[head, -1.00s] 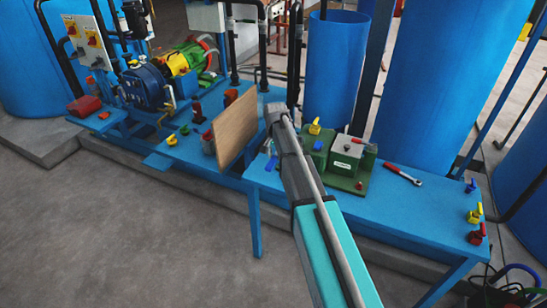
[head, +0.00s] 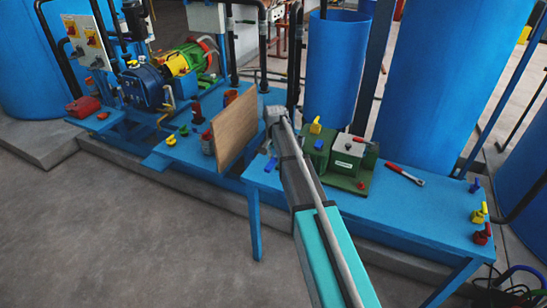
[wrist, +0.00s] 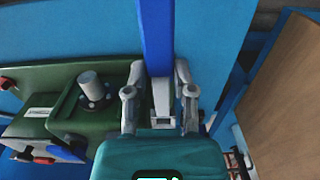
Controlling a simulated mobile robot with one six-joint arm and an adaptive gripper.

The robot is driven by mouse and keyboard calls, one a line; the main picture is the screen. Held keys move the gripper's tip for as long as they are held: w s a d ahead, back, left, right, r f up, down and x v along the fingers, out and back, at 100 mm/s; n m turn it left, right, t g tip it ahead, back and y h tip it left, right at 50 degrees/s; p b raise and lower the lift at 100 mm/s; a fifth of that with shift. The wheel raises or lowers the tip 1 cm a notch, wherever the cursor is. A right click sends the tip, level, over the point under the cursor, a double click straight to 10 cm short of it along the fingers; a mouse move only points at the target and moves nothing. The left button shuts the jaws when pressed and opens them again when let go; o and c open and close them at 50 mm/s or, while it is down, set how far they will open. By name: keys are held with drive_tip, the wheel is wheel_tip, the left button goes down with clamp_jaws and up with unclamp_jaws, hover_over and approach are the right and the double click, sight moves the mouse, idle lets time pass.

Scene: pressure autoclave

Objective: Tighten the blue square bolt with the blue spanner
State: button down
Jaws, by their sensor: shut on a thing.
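My gripper (wrist: 160,78) is shut on a blue bar, the blue spanner (wrist: 155,35), which extends toward the top of the wrist view. In the head view my arm hides the fingers, and a small blue piece (head: 271,163), likely the spanner's end, shows left of the arm over the bench. A green fixture (head: 316,160) stands on the bench right of the arm, and a small blue spot (head: 318,145) on it may be the blue square bolt; I cannot tell. In the wrist view the fixture (wrist: 110,122) lies left of my gripper, with a grey cylinder (wrist: 90,85) on it.
A wooden board (head: 234,128) stands upright left of my arm; it is at the right in the wrist view (wrist: 285,95). A red-handled spanner (head: 404,174) lies on the blue bench (head: 420,205). Coloured valves sit at its right end. The bench's front right area is clear.

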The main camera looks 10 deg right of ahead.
drive_tip(key=shift+f, duration=0.1)
drive_tip(key=shift+f+b, duration=2.8)
drive_tip(key=shift+b, duration=0.1)
drive_tip(key=shift+s+f+b, duration=0.1)
drive_tip(key=shift+f+b, duration=1.2)
drive_tip(key=shift+c, duration=1.8)
unclamp_jaws()
drive_tip(key=shift+r, duration=0.2)
wheel_tip(320, 180, up, 8)
drive_tip(key=p, duration=0.8)
